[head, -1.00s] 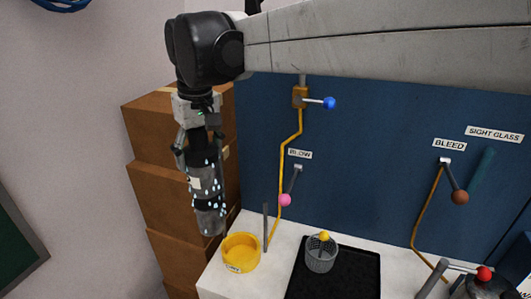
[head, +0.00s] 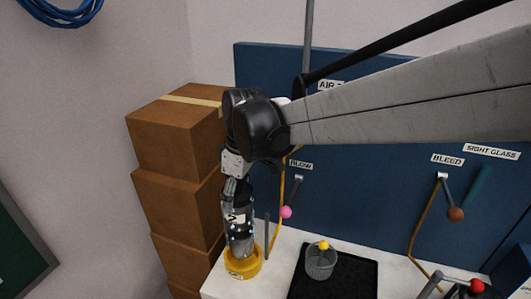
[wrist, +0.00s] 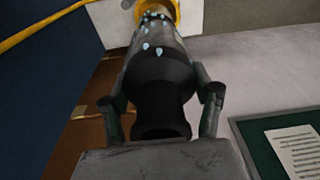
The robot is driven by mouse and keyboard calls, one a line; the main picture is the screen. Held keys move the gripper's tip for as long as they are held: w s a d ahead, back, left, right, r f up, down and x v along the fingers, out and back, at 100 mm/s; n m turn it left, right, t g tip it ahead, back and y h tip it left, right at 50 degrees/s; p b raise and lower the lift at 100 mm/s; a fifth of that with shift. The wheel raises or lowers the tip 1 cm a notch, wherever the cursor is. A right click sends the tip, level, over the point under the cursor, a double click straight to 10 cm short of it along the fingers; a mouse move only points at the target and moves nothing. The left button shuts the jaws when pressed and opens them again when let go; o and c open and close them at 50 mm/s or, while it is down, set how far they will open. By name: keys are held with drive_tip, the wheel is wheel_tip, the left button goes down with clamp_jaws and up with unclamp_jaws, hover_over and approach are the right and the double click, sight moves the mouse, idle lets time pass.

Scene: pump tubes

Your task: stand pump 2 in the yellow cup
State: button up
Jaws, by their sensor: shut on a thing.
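Pump 2 (head: 238,228) is a dark grey cylinder with a "2" label and pale blue drops on it. My gripper (head: 238,195) is shut around its upper part and holds it nearly upright. The yellow cup (head: 244,270) stands on the white bench's left end. The pump's lower end is at the cup's mouth and looks inside the rim; how deep it sits is hidden. In the wrist view the pump (wrist: 156,65) runs from between my fingers towards the yellow cup (wrist: 173,12), which shows around its far end.
A grey upright rod (head: 267,232) stands close to the right of the cup. A black tray (head: 345,285) holds a grey mesh basket (head: 320,265) with a yellow ball on top. A pink-knobbed lever (head: 287,212) is behind. Stacked brown boxes (head: 180,200) stand at the left.

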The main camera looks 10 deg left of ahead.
sight(241, 231)
drive_tip(key=shift+f, duration=3.45)
drive_tip(key=o, duration=1.9)
